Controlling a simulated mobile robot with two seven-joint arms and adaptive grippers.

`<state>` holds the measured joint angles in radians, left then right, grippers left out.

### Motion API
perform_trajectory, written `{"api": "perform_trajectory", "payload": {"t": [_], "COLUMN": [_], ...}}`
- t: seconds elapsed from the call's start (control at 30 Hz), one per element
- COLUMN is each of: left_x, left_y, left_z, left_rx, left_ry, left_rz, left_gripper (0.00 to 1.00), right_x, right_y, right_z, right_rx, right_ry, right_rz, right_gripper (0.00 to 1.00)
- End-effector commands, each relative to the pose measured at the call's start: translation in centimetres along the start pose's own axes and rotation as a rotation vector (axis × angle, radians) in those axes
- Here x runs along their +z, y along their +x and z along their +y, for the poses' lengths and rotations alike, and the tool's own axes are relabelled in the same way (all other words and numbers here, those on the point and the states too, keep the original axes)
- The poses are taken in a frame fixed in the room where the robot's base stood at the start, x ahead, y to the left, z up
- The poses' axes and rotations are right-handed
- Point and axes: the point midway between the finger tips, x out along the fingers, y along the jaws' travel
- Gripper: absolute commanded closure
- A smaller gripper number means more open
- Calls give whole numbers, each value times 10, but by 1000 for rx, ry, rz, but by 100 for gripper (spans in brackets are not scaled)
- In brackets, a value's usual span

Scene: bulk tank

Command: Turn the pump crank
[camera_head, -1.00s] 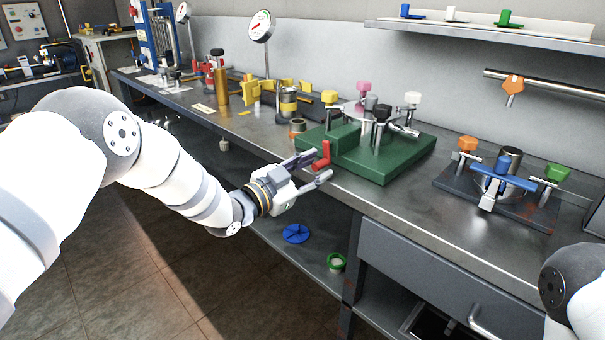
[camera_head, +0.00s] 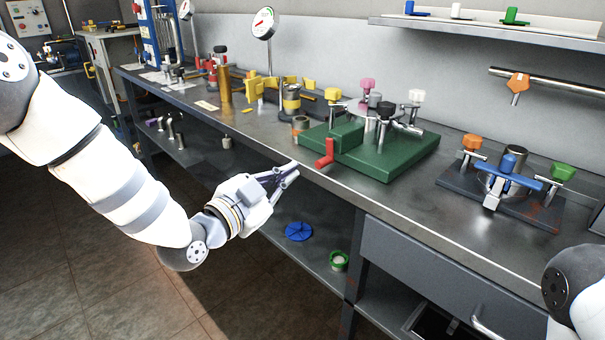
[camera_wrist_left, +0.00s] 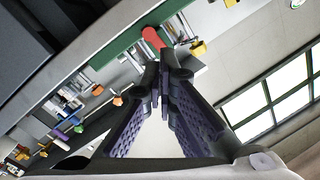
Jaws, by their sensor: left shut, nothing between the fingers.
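The red crank handle (camera_head: 326,153) sticks out from the front left of a green block on a green base plate (camera_head: 395,160), at the bench's front edge. My left gripper (camera_head: 294,170) is shut and empty, in front of the bench edge, to the left of the red handle and slightly below it. It is apart from the handle. In the left wrist view, the closed fingertips (camera_wrist_left: 158,75) lie just below the red handle (camera_wrist_left: 153,38). My right gripper is out of view; only part of my right arm shows at the lower right.
Several knobbed posts stand on the green plate. A dark fixture (camera_head: 498,190) with blue, orange and green handles sits to the right. A grey ring (camera_head: 300,124) stands left of the plate. A blue disc (camera_head: 299,231) and green ring (camera_head: 339,261) lie on the lower shelf.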

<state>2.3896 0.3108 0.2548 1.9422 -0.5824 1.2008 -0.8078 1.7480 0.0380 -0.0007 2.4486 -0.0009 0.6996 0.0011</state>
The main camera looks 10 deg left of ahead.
Motion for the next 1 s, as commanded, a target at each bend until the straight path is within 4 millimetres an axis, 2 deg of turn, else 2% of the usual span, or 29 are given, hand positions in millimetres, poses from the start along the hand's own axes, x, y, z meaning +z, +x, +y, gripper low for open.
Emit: {"api": "perform_trajectory", "payload": {"t": [0.1, 0.2, 0.3, 0.47, 0.83, 0.9, 1.0], "left_x": [-36, -62, -72, -68, -56, -40, -29], "left_y": [-3, -8, -9, 12, 92, 91, 93], "left_z": [14, 28, 34, 37, 43, 38, 34], "left_rx": [8, 56, 82, 84, 83, 83, 83], "left_ry": [131, 225, 270, 277, 275, 273, 274], "left_rz": [-81, -106, -111, -113, -114, -118, -115], "left_gripper": [100, 100, 100, 100, 100, 100, 100], "right_x": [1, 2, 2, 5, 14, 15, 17], "right_y": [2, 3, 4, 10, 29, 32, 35], "right_z": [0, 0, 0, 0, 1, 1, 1], "right_rx": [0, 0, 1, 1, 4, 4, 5], "right_ry": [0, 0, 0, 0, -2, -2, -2], "right_rz": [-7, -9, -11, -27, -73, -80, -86], "right_gripper": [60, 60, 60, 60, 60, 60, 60]}}
